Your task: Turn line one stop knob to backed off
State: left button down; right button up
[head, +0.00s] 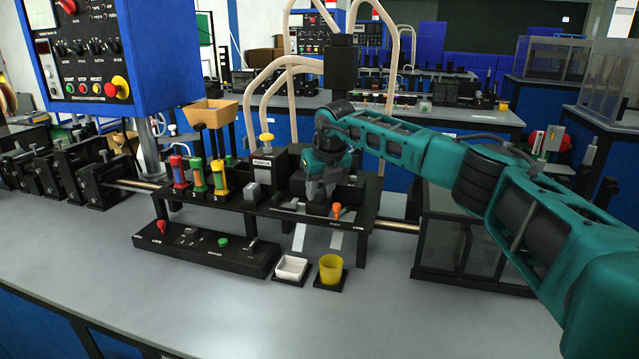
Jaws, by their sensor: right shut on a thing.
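My right gripper (319,196) points down over the right part of the black tape station (262,209). It is shut on a small dark part at the station's top, which looks like the stop knob. The fingers hide most of this part, so its setting and any label cannot be read. An orange lever (337,210) stands just right of the fingertips, apart from them. My left gripper is not in view.
Red, green and yellow cylinders (220,180) stand at the station's left. A low black control strip (207,248), a white dish (291,267) and a yellow cup (331,270) sit in front. A blue control panel (125,50) rises at left.

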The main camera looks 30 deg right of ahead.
jog(key=n+y+p, duration=0.1)
jog(key=n, duration=0.2)
jog(key=shift+d+r, duration=0.15)
jog(key=shift+n+y+p, duration=0.55)
jog(key=shift+n+y, duration=0.05)
jog(key=shift+n, duration=0.6)
jog(key=o, duration=1)
jog(key=shift+o, duration=0.2)
jog(key=v, duration=1.2)
jog(key=shift+r, duration=0.35)
jog(key=shift+d, duration=0.1)
jog(key=shift+s+f, duration=0.1)
